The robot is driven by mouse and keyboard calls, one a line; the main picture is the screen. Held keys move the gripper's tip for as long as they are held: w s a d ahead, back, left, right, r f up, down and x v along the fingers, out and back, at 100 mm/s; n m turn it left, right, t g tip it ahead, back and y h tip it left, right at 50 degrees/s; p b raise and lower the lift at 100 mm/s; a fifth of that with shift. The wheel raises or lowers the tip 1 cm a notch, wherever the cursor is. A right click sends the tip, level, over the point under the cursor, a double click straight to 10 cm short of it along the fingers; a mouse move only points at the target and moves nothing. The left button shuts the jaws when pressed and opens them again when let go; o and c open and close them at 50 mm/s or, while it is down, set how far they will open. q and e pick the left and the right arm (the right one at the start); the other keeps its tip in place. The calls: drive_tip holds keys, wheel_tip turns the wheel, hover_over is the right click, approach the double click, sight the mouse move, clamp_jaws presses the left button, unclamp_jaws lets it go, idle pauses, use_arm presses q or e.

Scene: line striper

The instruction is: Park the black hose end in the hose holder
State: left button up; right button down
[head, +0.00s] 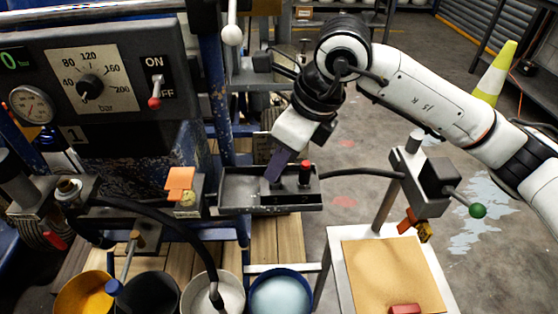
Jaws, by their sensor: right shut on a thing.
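My right gripper (274,172) reaches down from the upper right, its fingers in the grey metal tray (236,189). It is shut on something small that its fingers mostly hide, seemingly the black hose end. A black hose (355,171) runs from the tray's right side to the bracket with a green-knobbed lever. A post with a red top (304,172) stands in the tray just right of the fingers. Another black hose (178,226) arcs from the left into the white bucket. I cannot tell for certain which part is the hose holder. My left gripper is not in view.
Several paint buckets, including a white one (231,296) and a blue one (281,293), stand in front. The green-knobbed lever (478,210) and a tan board (392,275) are at right. A control panel (110,70) fills the upper left.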

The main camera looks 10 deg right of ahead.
drive_tip(key=shift+f+b, duration=0.3)
drive_tip(key=shift+f, duration=0.1)
drive_tip(key=c, duration=1.3)
unclamp_jaws()
drive_tip(key=shift+o, duration=0.2)
drive_tip(key=shift+r, duration=0.15)
drive_tip(key=p+v, duration=0.3)
drive_tip(key=v, duration=0.4)
drive_tip(key=shift+p, duration=0.3)
